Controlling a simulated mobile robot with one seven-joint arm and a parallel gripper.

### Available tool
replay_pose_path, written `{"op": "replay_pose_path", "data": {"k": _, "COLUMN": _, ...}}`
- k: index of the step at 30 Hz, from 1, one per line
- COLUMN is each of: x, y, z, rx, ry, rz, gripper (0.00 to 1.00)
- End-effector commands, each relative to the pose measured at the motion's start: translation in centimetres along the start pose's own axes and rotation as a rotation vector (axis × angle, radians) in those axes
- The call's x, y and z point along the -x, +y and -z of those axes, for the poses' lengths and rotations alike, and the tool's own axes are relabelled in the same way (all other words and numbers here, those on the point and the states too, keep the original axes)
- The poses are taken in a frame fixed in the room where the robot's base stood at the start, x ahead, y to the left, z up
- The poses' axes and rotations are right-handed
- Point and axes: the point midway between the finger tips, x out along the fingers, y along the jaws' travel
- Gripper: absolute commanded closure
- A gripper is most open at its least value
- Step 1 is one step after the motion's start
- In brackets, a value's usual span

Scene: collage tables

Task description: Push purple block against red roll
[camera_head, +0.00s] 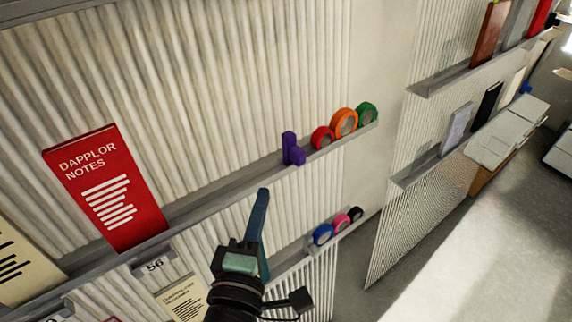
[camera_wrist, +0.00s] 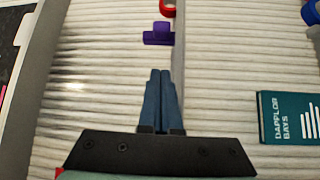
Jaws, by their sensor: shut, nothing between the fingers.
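The purple block (camera_head: 293,149) stands on the upper grey ledge in the head view, an upright part with a lower step at its right. The red roll (camera_head: 322,138) sits on the same ledge just right of the block, with a small gap that is hard to judge. In the wrist view the purple block (camera_wrist: 158,34) is ahead of the fingertips and the red roll (camera_wrist: 167,6) is beyond it, apart from it. My gripper (camera_head: 262,192) is shut and empty, left of and in front of the block, with its fingers (camera_wrist: 160,72) short of it.
An orange roll (camera_head: 344,122) and a green roll (camera_head: 367,113) follow the red one along the ledge (camera_head: 225,187). A red book (camera_head: 105,187) stands at the left. A lower ledge holds blue (camera_head: 322,234), pink and black rolls. The ledge between book and block is clear.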

Motion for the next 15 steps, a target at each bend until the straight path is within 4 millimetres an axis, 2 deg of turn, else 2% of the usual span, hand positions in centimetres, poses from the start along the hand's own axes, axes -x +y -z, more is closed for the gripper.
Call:
{"op": "replay_pose_path", "data": {"k": 1, "x": -1.1, "y": 0.4, "z": 0.0, "rx": 0.001, "ry": 0.0, "rz": -0.001, "gripper": 1.0}}
{"op": "replay_pose_path", "data": {"k": 7, "x": -4.9, "y": 0.4, "z": -0.1, "rx": 0.001, "ry": -0.002, "rz": -0.002, "gripper": 1.0}}
{"op": "replay_pose_path", "data": {"k": 15, "x": -7.1, "y": 0.2, "z": -2.5, "rx": 0.001, "ry": -0.002, "rz": 0.001, "gripper": 1.0}}
